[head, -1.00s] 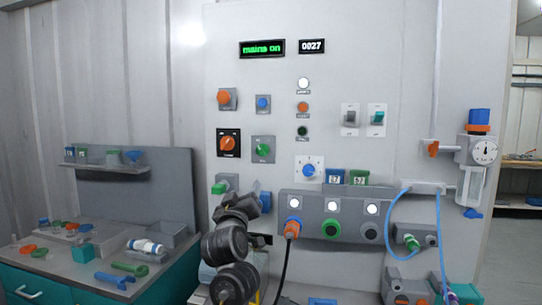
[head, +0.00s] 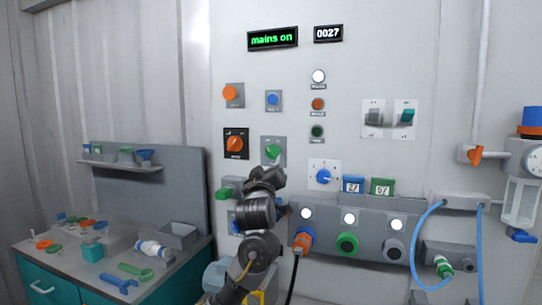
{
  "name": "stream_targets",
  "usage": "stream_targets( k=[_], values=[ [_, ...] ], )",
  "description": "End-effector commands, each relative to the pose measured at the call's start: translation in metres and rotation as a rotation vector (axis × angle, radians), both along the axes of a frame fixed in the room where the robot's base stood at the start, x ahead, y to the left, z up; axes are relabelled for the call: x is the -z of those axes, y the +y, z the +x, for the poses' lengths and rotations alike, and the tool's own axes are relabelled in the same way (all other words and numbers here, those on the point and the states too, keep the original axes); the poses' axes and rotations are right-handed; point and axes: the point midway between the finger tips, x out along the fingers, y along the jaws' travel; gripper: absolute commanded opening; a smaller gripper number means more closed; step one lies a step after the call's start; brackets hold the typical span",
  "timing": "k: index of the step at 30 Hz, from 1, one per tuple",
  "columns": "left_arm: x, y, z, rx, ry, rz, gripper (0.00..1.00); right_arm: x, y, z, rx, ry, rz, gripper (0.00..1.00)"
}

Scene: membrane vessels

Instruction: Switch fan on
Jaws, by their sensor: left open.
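A grey wall panel (head: 345,55) carries the controls, and the labels are too small to read. Two switches sit on white plates at right: a grey one (head: 374,117) and a teal one (head: 404,115). At left are an orange rotary knob (head: 235,144) on a black plate and a green rotary knob (head: 273,152) on a grey plate. A blue knob (head: 323,177) is on a white plate. I cannot tell which control is the fan's. My left gripper (head: 273,178) is open, just below the green knob; its fingers are hard to make out, and contact cannot be told. My right gripper is out of view.
A socket box (head: 368,220) with an orange plug (head: 303,241) and black cable juts out below. A workbench with tools (head: 75,265) stands left. Blue tubing (head: 418,230) hangs at right.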

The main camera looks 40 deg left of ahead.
Motion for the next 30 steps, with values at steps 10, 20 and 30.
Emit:
stream_targets(
  k=[10,20,30],
  values=[
    [-0.019,0.028,0.041,-0.004,0.001,0.001,0.61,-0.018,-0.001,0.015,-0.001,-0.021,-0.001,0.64],
    [-0.02,0.031,0.047,-0.003,-0.001,0.0,0.61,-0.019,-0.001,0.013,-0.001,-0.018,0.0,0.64],
    [-0.02,0.031,0.046,-0.003,-0.001,0.0,0.27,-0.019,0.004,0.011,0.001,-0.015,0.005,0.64]
  ],
)
